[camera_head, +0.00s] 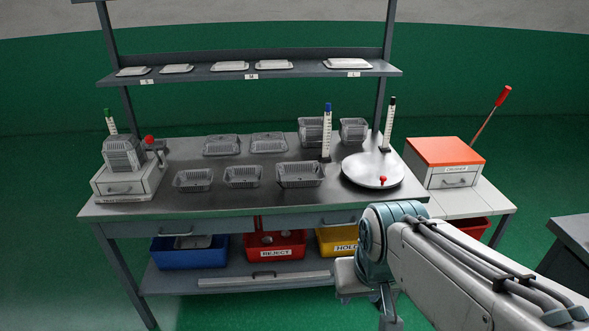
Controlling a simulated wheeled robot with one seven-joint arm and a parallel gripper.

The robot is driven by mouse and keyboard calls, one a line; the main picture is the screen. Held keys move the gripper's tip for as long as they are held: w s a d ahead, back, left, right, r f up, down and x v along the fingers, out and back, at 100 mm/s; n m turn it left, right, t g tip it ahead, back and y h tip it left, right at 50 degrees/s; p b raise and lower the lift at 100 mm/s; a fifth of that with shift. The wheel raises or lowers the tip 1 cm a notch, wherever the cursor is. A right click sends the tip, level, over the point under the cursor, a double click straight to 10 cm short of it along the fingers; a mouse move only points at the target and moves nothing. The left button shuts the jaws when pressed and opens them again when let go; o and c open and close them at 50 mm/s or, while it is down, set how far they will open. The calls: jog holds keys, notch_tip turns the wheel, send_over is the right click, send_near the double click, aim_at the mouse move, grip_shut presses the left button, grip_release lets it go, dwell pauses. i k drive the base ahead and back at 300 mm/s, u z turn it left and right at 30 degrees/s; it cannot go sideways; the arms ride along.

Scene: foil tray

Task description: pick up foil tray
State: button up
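Several silver foil trays are on the grey workbench. Three stand in the front row: a left tray (193,180), a middle tray (242,177) and a larger right tray (300,174). Two flatter ones lie behind them, a left one (221,145) and a right one (268,143). Taller trays or stacks stand at the back right (311,131) (353,131). More foil trays (122,154) are stacked on a white box at the left. My gripper (352,281) is low, in front of the bench's front edge, apart from every tray. Its fingers cannot be made out.
A round white plate (360,172) with a red knob lies at the bench's right, near two upright scales. A shelf (230,72) with white lids spans above. Blue, red and yellow bins sit below. A side table (465,198) holds an orange-topped box.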

aim_at(299, 174)
jog(key=z, duration=0.25)
jog(key=i, duration=1.5)
jog(key=u, duration=0.8)
